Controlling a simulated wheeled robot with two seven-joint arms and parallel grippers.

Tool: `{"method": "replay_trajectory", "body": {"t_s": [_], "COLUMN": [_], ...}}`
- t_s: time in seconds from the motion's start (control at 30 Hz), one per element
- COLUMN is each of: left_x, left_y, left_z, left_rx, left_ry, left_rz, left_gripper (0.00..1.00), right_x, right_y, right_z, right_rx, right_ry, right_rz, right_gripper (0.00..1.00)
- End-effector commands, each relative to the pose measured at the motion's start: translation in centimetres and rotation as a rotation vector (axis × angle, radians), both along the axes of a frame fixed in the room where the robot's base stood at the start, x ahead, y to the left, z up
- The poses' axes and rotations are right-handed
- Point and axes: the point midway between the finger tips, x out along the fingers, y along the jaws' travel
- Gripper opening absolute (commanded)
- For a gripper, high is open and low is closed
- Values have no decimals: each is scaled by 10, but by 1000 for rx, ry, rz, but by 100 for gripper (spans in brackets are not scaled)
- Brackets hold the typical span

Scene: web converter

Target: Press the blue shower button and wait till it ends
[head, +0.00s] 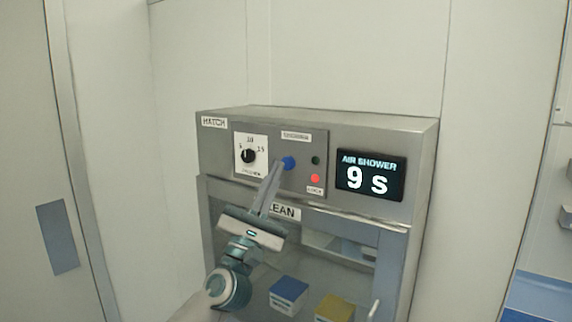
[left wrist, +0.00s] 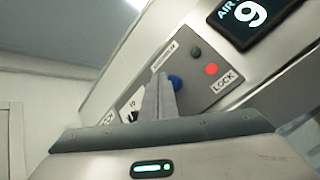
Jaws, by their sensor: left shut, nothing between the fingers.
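The blue shower button (head: 289,162) is on the front panel of the grey hatch box (head: 421,160). It also shows in the left wrist view (left wrist: 175,82), just past my fingertips. My left gripper (head: 277,168) is shut and empty, its fingertips right at the button's lower left edge; whether they touch it I cannot tell. The display (head: 370,176) reads "AIR SHOWER 9 S". A red light (head: 315,178) is lit by the LOCK label, and a dark green light (head: 316,160) sits above it. My right gripper is not in view.
A black dial (head: 248,156) is left of the button. Below, a clear hatch door with a handle (head: 374,309) shows a blue box (head: 289,291) and a yellow box (head: 335,307) behind it. Pale walls (head: 350,50) stand around the hatch.

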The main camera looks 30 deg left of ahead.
Motion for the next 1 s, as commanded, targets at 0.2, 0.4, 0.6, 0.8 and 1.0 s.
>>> {"method": "replay_trajectory", "body": {"t_s": [0.2, 0.4, 0.6, 0.8, 1.0], "left_x": [-9, -25, -41, -50, -50], "left_y": [1, 2, 3, 4, 4], "left_z": [1, 1, 1, 0, 0], "left_rx": [0, 0, 1, 1, 0], "left_ry": [0, 2, 1, 0, 0], "left_rz": [0, -1, -1, 1, 0], "left_gripper": [0, 0, 0, 0, 0], "right_x": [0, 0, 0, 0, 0], "right_y": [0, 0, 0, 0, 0], "right_z": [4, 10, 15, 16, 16], "right_rx": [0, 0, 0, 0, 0], "right_ry": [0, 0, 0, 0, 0], "right_rz": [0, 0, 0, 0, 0], "right_gripper": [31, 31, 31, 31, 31]}}
